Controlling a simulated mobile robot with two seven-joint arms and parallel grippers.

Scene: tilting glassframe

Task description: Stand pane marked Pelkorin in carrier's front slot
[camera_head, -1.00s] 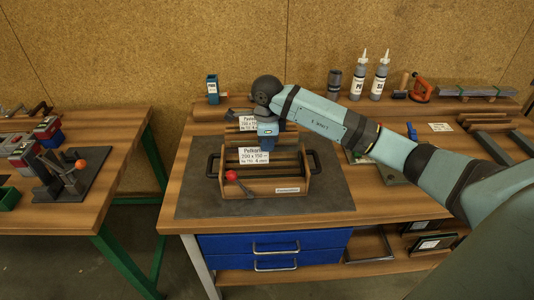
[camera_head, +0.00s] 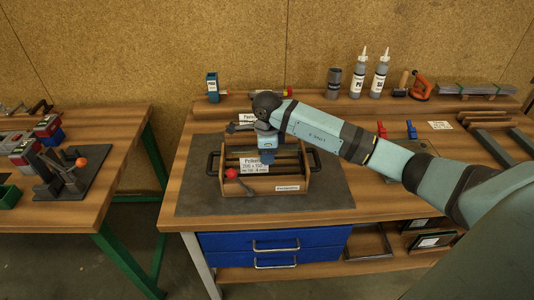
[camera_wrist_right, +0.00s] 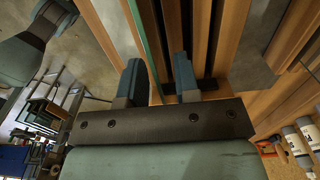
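The pane marked Pelkorin (camera_head: 255,166) stands in the wooden carrier (camera_head: 292,189), its white label near the carrier's front side. In the right wrist view a thin green glass edge (camera_wrist_right: 149,45) runs between my fingers. My right gripper (camera_head: 267,157) is low over the carrier at the pane's top. In the right wrist view my right gripper (camera_wrist_right: 159,75) has its fingers apart, with a clear gap between the glass edge and the right-hand finger. The pane's lower edge is hidden, so I cannot tell how it sits in the slot. My left gripper is not in view.
A red-knobbed lever (camera_head: 232,174) stands at the carrier's front left. The carrier rests on a dark mat (camera_head: 330,200). Another white label (camera_head: 247,117) shows behind my wrist. Bottles (camera_head: 380,78) and a red clamp (camera_head: 420,88) stand at the back right.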

